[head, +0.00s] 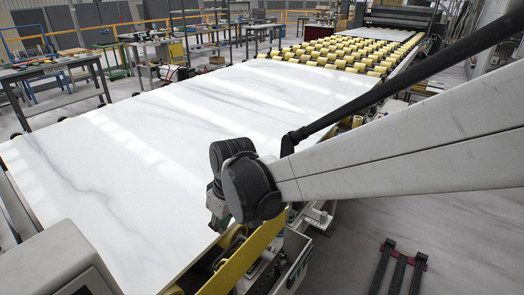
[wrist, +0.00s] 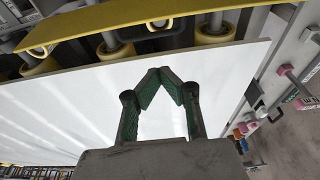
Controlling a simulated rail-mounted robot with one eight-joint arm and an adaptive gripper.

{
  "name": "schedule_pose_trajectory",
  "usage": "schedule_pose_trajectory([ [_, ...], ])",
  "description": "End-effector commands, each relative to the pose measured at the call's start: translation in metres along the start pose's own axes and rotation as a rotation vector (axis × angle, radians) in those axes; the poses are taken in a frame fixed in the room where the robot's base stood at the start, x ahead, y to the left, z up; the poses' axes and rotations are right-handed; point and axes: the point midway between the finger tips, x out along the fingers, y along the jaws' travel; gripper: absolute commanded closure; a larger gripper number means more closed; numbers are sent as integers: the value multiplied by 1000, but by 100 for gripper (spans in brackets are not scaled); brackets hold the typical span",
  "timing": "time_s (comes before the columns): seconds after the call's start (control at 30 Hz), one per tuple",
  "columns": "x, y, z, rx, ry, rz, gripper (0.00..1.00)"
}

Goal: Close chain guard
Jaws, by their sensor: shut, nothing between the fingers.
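A long flat yellow panel, which looks like the chain guard (head: 247,258), runs along the right side of the conveyor, beside the white stone slab's edge. In the wrist view the yellow panel (wrist: 110,23) crosses the top, with a gap between it and the slab where rollers show. My gripper (wrist: 164,76) is shut and empty, its green-padded fingers meeting at the tips. In the wrist view it appears over the slab, apart from the panel. In the head view my wrist mostly hides the gripper (head: 217,208), near the slab's right edge.
The white slab (head: 130,140) covers most of the conveyor. Yellow rollers (head: 345,52) continue behind it. A grey box (head: 58,262) stands at the lower left. Black rails (head: 398,268) lie on the floor at right. Workbenches (head: 50,72) stand at far left.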

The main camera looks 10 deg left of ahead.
Motion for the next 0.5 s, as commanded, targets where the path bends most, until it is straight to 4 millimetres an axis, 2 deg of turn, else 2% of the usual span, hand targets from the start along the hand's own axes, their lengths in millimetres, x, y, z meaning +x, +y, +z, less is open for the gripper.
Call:
schedule_pose_trajectory([
  [0.5, 74, 1, 0, 1, 0, 1, 100],
])
